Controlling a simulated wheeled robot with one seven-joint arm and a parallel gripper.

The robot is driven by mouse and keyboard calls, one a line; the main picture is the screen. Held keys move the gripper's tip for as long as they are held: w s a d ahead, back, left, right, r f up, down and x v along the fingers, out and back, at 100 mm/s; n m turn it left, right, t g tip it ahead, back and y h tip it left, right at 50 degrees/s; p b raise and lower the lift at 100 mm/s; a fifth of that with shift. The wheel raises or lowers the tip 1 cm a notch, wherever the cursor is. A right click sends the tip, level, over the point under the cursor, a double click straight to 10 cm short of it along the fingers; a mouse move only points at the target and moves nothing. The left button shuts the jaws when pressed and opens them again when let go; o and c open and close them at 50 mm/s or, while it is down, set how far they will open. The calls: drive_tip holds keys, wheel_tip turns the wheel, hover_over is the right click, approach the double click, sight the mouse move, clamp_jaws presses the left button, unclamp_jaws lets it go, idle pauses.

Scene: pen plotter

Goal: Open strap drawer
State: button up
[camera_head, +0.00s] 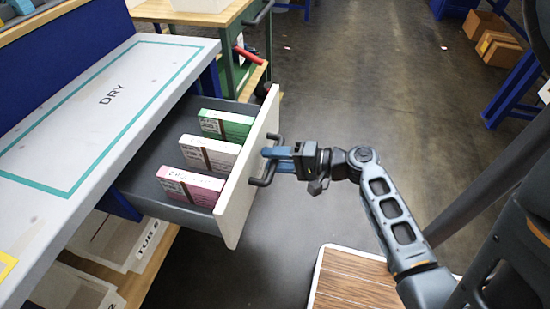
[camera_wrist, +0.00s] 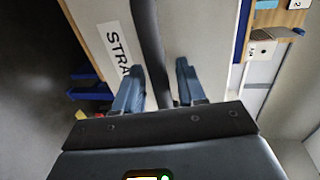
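The drawer (camera_head: 150,195) stands pulled out from under the grey-white worktop, showing its dark inside. Its pale front panel (camera_head: 238,200) carries a dark bar handle (camera_head: 267,170). The wrist view shows the handle (camera_wrist: 148,35) and a white label (camera_wrist: 117,45) reading "STRA", the rest hidden. My gripper (camera_head: 268,158) is at the handle, with its blue fingers reaching around the bar. In the wrist view, my gripper's fingers (camera_wrist: 158,85) stand on either side of the bar, with small gaps visible, so it looks open around the handle.
Three boxes, green (camera_head: 226,126), white (camera_head: 208,153) and pink (camera_head: 190,187), stand inside the drawer. The worktop (camera_head: 110,95) is marked "DRY". White bins (camera_head: 110,240) sit below. A wood-topped platform (camera_head: 350,280) is near the front. Floor (camera_head: 360,90) behind my gripper is clear.

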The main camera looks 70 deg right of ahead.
drive_tip(key=v, duration=0.8)
drive_tip(key=shift+w, duration=0.1)
idle(0.5)
drive_tip(key=s+a+f+n+g+h+p, duration=0.1)
drive_tip(key=s+a+n+g+h+p, duration=0.15)
drive_tip(key=a+n+g+p, duration=0.6)
drive_tip(key=s+a+r+n+t+y, duration=0.1)
drive_tip(key=a+r+n+t, duration=0.3)
drive_tip(key=a+r, duration=0.3)
drive_tip(key=s+a+r+n+t+y+p, duration=0.1)
drive_tip(key=a+r+n+t, duration=0.3)
drive_tip(key=r, duration=1.2)
drive_tip(key=s+a+n, duration=0.1)
drive_tip(key=a, duration=0.3)
drive_tip(key=shift+s+a, duration=0.2)
drive_tip(key=shift+s, duration=0.05)
